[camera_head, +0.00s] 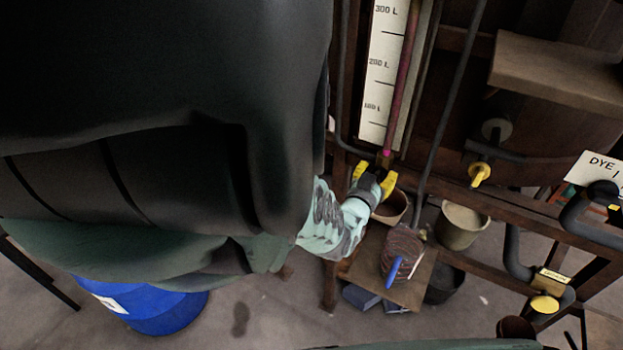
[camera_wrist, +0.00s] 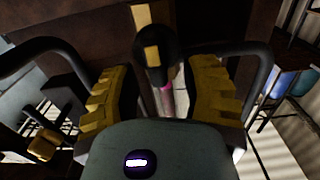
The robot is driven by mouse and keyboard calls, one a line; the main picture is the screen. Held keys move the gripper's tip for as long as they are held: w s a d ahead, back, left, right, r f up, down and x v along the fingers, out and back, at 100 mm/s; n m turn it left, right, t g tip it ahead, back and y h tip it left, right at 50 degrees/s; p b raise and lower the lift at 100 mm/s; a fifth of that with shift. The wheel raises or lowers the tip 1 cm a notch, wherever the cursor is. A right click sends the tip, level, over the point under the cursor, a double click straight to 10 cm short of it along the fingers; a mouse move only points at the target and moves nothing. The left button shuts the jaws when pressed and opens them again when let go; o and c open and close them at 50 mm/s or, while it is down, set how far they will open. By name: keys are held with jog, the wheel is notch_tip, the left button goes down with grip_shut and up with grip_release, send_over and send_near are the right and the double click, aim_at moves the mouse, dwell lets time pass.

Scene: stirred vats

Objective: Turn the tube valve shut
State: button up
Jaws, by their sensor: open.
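The gauge tube (camera_head: 402,75), filled pink, runs down beside a white litre scale (camera_head: 381,85) on the vat. The tube valve shows in the wrist view as a dark rounded body with a yellow stripe (camera_wrist: 152,55), with a pink piece of tube (camera_wrist: 167,98) below it in the picture. My gripper (camera_head: 374,178) is open at the foot of the tube. Its yellow-padded fingers stand either side of the valve in the wrist view, with gaps showing. In the head view my gripper largely hides the valve, so its handle angle is unclear there.
Another yellow-handled valve (camera_head: 480,174) is right of my gripper. A yellow-capped pipe fitting (camera_head: 545,304) and a DYE sign (camera_head: 598,170) are farther right. A bucket (camera_head: 460,224) and a low stand (camera_head: 412,292) are below. A blue drum (camera_head: 155,308) stands at lower left.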

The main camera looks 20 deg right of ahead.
jog(key=shift+c, duration=0.2)
grip_shut()
dwell(0.3)
